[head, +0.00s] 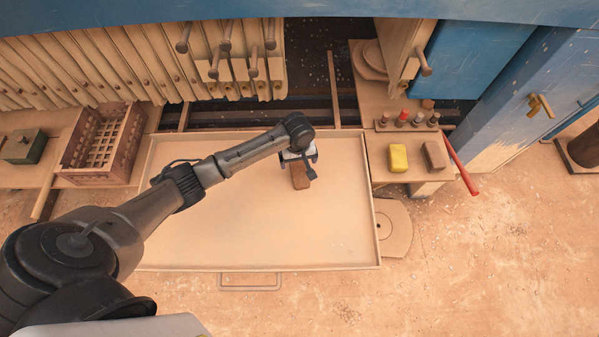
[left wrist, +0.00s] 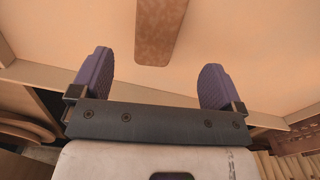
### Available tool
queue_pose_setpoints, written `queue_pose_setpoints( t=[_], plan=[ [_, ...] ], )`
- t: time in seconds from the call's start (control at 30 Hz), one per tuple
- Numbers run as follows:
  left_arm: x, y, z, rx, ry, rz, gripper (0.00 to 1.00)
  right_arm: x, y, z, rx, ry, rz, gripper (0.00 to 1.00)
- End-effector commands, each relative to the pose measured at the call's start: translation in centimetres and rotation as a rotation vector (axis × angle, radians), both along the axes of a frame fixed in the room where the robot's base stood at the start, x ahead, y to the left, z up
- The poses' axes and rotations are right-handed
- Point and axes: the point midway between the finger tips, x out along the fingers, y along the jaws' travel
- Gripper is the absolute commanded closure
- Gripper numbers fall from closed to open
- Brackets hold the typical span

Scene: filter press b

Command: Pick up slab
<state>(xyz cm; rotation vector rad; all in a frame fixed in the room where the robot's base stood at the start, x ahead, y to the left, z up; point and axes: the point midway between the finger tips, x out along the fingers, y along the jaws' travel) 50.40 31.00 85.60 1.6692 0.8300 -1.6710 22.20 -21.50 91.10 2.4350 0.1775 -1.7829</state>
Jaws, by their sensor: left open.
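A brown oblong slab (head: 301,181) lies in the wide shallow tan tray (head: 230,265), near the middle of the tray's upper right part. Its upper end is partly hidden under my left gripper (head: 299,164). The slab also shows in the left wrist view (left wrist: 160,32), at the top centre, beyond the fingertips and cut off by the frame edge. My left gripper (left wrist: 155,78) is open, with two purple ribbed fingers wide apart and nothing between them. The slab lines up with the gap between them. My right gripper is in neither view.
A side shelf right of the tray holds a yellow block (head: 398,158), a brown block (head: 435,155) and several small bottles (head: 402,119). A red bar (head: 461,165) juts from it. A slatted crate (head: 103,143) stands at left. Filter plates (head: 130,65) hang behind. Most of the tray is bare.

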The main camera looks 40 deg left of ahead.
Motion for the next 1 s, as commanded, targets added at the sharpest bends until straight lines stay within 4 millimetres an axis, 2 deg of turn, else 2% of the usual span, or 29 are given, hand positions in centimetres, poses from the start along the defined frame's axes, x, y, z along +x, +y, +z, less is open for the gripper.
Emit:
queue_pose_setpoints(
  t=[0.1, 0.37, 0.7, 1.0],
  plan=[
    [0.0, 0.0, -1.6, 0.0, 0.001, 0.0, 0.06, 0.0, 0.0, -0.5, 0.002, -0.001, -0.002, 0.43],
    [0.0, 0.0, -2.9, 0.0, 0.0, 0.0, 0.06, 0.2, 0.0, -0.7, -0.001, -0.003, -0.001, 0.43],
    [-0.2, -0.3, -6.9, 0.0, 0.0, 0.0, 0.06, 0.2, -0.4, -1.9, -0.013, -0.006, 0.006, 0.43],
    [-0.2, -0.3, -7.8, 0.0, -0.001, 0.0, 0.06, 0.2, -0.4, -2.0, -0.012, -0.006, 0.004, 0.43]
  ],
)
